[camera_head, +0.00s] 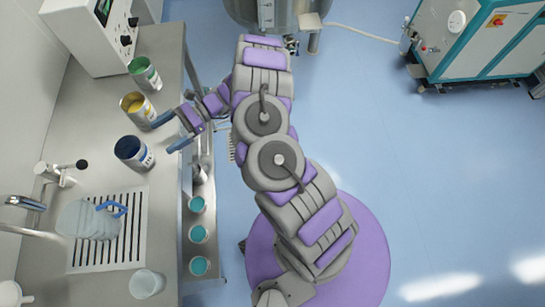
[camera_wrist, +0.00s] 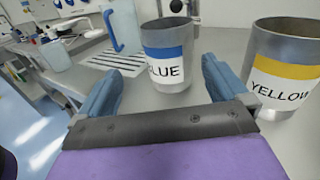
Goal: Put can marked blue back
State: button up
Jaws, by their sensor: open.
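The blue-marked can (camera_head: 134,152) stands upright on the steel counter. It is grey metal with a blue band, and "BLUE" shows on its white label in the wrist view (camera_wrist: 168,62). My gripper (camera_head: 165,134) is open and empty at the counter's edge, just right of the can. In the wrist view the can stands beyond my fingertips (camera_wrist: 160,72), roughly centred between them and apart from both. The yellow-marked can (camera_head: 136,108) stands close by, right of my right finger in the wrist view (camera_wrist: 285,72). The green-marked can (camera_head: 144,73) stands farther along the counter.
A jug with a blue handle (camera_head: 90,220) stands on the slotted drain (camera_head: 125,245), near a tap (camera_head: 60,172). A clear beaker (camera_head: 147,283) stands nearer. A white instrument (camera_head: 85,35) is at the counter's far end. Several cups (camera_head: 198,234) stand on a lower shelf.

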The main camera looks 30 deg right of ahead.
jog(key=s+a+r+n+g+h, duration=0.2)
jog(key=s+r+n+g+h, duration=0.35)
jog(key=s+r+n, duration=0.8)
jog(key=s+d+r+n+t+h, duration=0.1)
jog(key=s+d+r+t+h, duration=0.2)
jog(key=s+d+h, duration=0.3)
jog(key=s+d+r+n+t+h, duration=0.1)
jog(key=s+d+r+t+h, duration=0.2)
jog(key=s+d, duration=1.1)
jog(key=d+r+h, duration=0.1)
jog(key=h, duration=0.2)
jog(key=shift+s, duration=0.25)
jog(key=shift+r+n, duration=0.1)
jog(key=shift+n, duration=0.15)
